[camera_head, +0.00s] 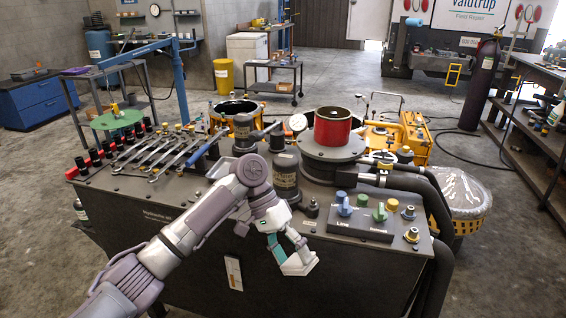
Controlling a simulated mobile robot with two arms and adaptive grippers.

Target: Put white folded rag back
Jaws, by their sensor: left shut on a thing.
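My left gripper (288,248) hangs in front of the dark workbench's front face, below the control box. It is shut on a small white piece, which looks like the white folded rag (300,264). The rag is held at the fingertips, apart from the bench top, and is partly covered by the fingers. My right gripper is not in view.
The dark bench (330,252) carries a row of wrenches (165,150), a red cylinder (333,127) on a round housing, and a control box (362,216) with knobs. A yellow bucket (462,198) stands at right. Open floor lies behind the bench.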

